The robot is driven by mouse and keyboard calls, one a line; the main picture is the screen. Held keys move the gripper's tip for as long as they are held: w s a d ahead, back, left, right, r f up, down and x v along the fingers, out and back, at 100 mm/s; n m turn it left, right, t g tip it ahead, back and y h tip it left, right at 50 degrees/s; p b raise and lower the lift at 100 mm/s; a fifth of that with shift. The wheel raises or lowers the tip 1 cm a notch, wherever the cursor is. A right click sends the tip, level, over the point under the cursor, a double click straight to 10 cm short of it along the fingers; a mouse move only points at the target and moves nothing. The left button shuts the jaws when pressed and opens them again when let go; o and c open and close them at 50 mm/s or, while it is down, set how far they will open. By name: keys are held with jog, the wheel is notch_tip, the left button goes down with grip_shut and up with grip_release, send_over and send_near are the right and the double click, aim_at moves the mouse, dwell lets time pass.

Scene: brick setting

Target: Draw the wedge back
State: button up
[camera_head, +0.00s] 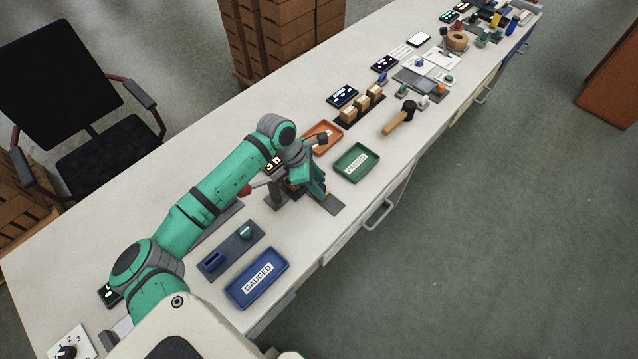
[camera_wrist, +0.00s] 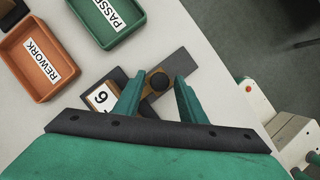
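In the head view my gripper (camera_head: 318,190) is over the grey plate (camera_head: 332,204), near the table's front edge, and hides most of the fixture.
A green PASSED tray (camera_head: 357,162) and an orange REWORK tray (camera_head: 322,138) stand beyond the fixture. A mallet (camera_head: 400,118) lies farther along the bench.

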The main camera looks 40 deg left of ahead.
grip_shut()
jog(key=shift+s+d, duration=0.15)
jog(key=shift+d, duration=1.15)
jog(key=shift+s+d, duration=0.1)
jog(key=shift+d, duration=1.2)
jog(key=shift+o, duration=1.5)
grip_release()
jog(key=shift+r, duration=0.1)
jog(key=shift+a+r, duration=0.1)
jog(key=shift+r, duration=0.1)
jog(key=v, duration=1)
jog(key=shift+s, duration=0.2)
